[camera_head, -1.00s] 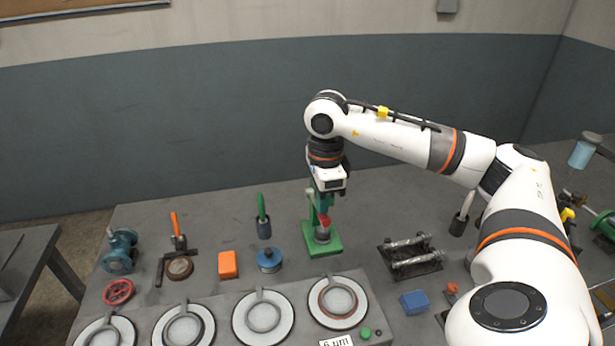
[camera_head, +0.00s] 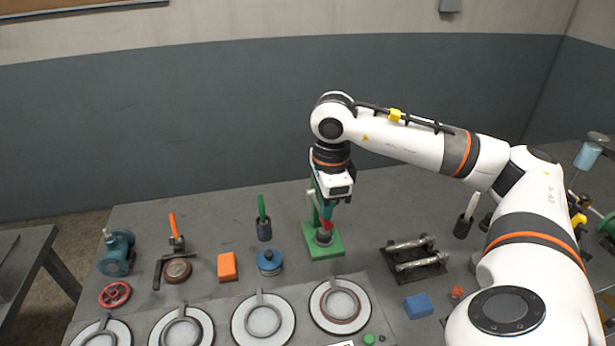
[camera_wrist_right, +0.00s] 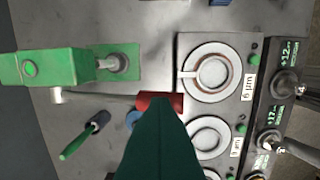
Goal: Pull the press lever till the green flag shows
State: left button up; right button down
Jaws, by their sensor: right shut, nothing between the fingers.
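The green press stands on the bench with its base (camera_head: 324,249) flat. In the right wrist view its green head (camera_wrist_right: 45,67) is at upper left. Its lever is a pale rod with a red grip (camera_wrist_right: 172,102); the grip also shows in the head view (camera_head: 327,225). My right gripper (camera_head: 326,207) is shut, pointing down over the press. In the right wrist view its teal fingers (camera_wrist_right: 160,115) overlap the red grip; I cannot tell if they touch. I cannot make out a green flag. My left gripper is not in view.
A panel (camera_head: 221,310) with several round dials lies in front of the press. A blue pot (camera_head: 269,262), an orange block (camera_head: 227,267) and a dark cup with a green-handled tool (camera_head: 264,229) stand to the left. A rack with metal rods (camera_head: 414,262) is to the right.

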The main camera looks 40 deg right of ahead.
jog(key=s+a, duration=0.3)
jog(key=s, duration=0.2)
jog(key=shift+s+r, duration=0.15)
jog(key=shift+s, duration=0.15)
jog(key=shift+s+a, duration=0.1)
dwell(0.3)
